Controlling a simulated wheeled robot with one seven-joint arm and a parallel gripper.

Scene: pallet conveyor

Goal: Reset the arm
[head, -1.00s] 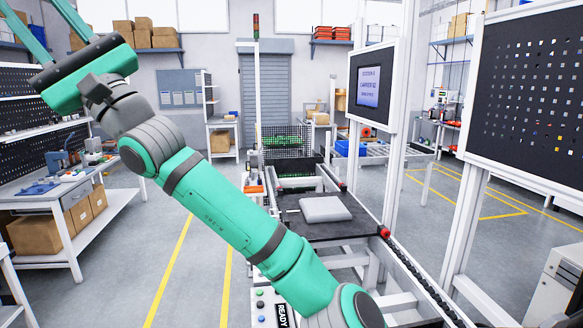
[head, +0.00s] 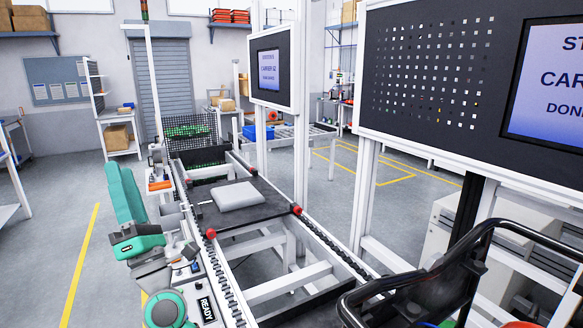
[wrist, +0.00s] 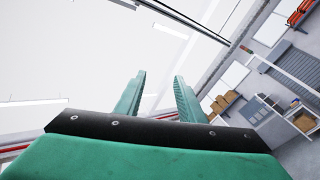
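My gripper (wrist: 157,98) shows in the wrist view with its two teal fingers apart and nothing between them. It points up toward the pale ceiling, clear of any object. A light grey block-like item (head: 238,195) lies on the dark carrier plate (head: 226,219) on the conveyor.
A control box with a READY label (head: 207,309) stands at the conveyor's near left. A black tubular frame (head: 405,283) is at the lower right. A large screen (head: 550,85) and a perforated panel (head: 430,75) hang at the right. Floor at the left is open.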

